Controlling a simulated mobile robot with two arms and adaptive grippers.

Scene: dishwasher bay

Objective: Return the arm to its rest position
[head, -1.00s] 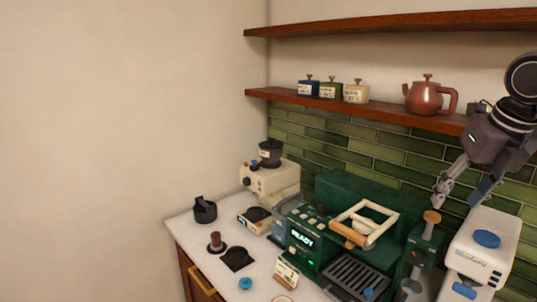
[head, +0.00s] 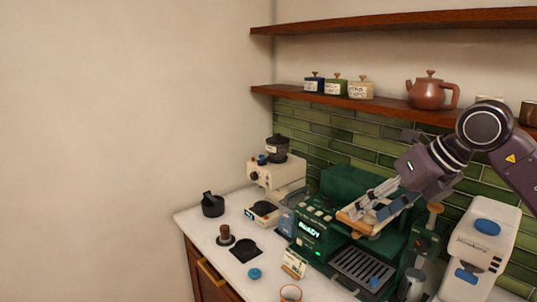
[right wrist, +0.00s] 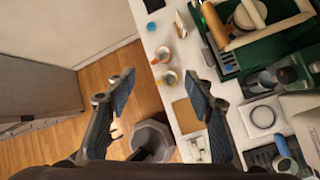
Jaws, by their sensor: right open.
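My right arm reaches in from the right edge of the head view. My right gripper (head: 366,217) is open and shows in front of the top of the green espresso machine (head: 345,183), hiding part of it. In the right wrist view my right gripper (right wrist: 158,78) has its two fingers wide apart, with nothing between them. Below the gap I see the floor and the counter edge. The machine, with a pale wooden-handled frame (right wrist: 265,30) on top, is at the upper right there. My left gripper is in no view.
A white appliance (head: 480,240) stands right of the espresso machine, and a cream grinder (head: 278,178) left of it. A shelf (head: 390,105) with canisters and a brown teapot (head: 432,92) runs behind. Small cups stand near the counter's front. The wall side at left is clear.

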